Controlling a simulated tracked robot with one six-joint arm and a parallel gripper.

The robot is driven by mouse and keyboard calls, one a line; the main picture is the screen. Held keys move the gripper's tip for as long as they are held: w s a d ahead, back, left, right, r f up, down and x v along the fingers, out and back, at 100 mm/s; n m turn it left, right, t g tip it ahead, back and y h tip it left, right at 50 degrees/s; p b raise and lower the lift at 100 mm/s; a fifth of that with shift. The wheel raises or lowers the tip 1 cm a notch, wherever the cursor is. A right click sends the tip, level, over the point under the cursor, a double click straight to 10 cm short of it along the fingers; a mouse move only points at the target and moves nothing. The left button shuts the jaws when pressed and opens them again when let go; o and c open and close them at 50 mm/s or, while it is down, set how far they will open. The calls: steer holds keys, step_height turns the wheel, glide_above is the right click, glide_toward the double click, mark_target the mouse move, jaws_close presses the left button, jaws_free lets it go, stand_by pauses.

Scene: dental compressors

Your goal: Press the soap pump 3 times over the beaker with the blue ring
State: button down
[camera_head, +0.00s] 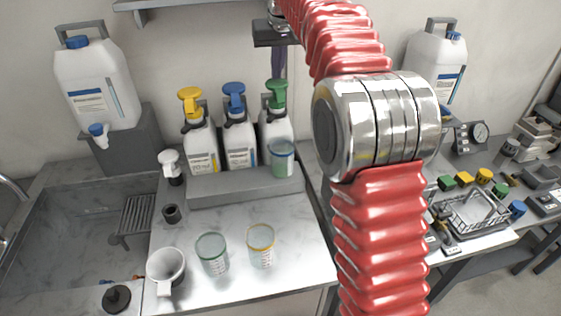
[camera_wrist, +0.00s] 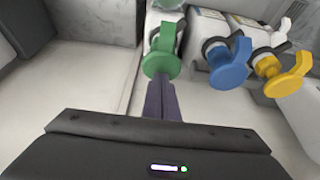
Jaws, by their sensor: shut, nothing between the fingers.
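Three white pump bottles stand in a row on a grey ledge (camera_head: 240,186). Their heads are yellow (camera_head: 190,94), blue (camera_head: 234,90) and green (camera_head: 277,88); I cannot read which one is soap. The beaker with the blue ring (camera_head: 283,160) stands on the ledge in front of the green-headed bottle. My gripper (camera_head: 279,76) is shut and empty, pointing down just above the green head. In the wrist view its purple fingers (camera_wrist: 160,84) end close to the green head (camera_wrist: 161,63); I cannot tell whether they touch.
Beakers with a green ring (camera_head: 212,253) and a yellow ring (camera_head: 261,246) and a white mug (camera_head: 166,268) stand on the counter. A small white-topped dispenser (camera_head: 170,166) stands left of the ledge. A sink (camera_head: 75,235) lies left.

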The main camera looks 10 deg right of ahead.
mark_target(277, 82)
steer(key=shift+f, duration=1.9)
steer(key=shift+r, duration=2)
